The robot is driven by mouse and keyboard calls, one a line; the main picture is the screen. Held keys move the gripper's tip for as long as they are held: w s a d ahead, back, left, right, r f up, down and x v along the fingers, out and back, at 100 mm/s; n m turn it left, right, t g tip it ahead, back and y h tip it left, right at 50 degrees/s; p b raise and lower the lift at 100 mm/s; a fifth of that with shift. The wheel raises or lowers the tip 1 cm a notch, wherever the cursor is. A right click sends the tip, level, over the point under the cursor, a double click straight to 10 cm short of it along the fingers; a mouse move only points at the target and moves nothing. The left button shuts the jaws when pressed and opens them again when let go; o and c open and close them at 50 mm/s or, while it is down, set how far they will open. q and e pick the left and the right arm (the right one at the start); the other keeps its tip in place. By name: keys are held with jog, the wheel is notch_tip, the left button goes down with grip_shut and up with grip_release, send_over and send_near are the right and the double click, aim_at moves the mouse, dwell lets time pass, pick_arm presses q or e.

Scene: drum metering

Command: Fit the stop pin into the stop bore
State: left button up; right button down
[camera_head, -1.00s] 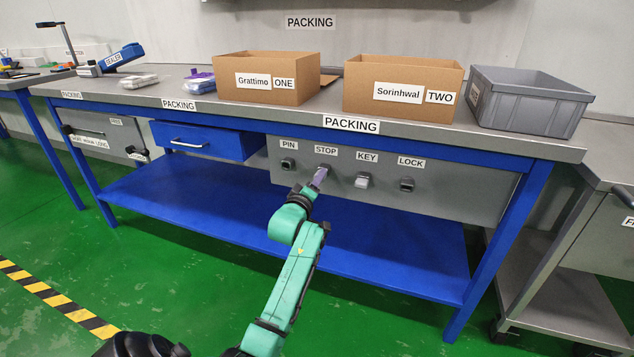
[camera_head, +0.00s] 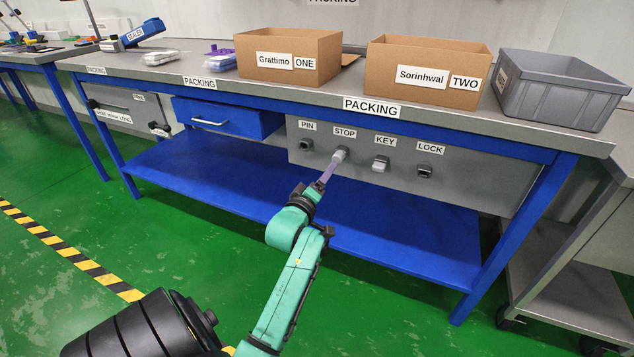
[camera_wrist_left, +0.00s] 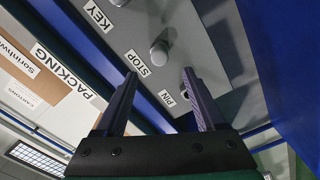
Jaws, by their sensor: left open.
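A light grey round pin (camera_head: 341,153) sticks out of the panel under the STOP label (camera_head: 345,133). It also shows in the left wrist view as a grey cylinder (camera_wrist_left: 159,53) with a rounded end, beside the STOP label (camera_wrist_left: 136,63). I take it as the stop pin in the stop bore; the bore's rim is hidden and its depth cannot be told. My left gripper (camera_head: 329,174) is in front of and below it, apart from it. In the left wrist view its two fingers (camera_wrist_left: 160,82) are spread with nothing between them. My right gripper is not in view.
The grey panel (camera_head: 470,182) also carries fittings under PIN (camera_head: 307,144), KEY (camera_head: 380,164) and LOCK (camera_head: 424,171). A blue drawer (camera_head: 222,119) stands out left of it. A blue shelf (camera_head: 400,240) lies below. Boxes stand on the bench above.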

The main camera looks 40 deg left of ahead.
pick_arm(q)
jog(key=v, duration=0.6)
jog(key=shift+p, duration=0.3)
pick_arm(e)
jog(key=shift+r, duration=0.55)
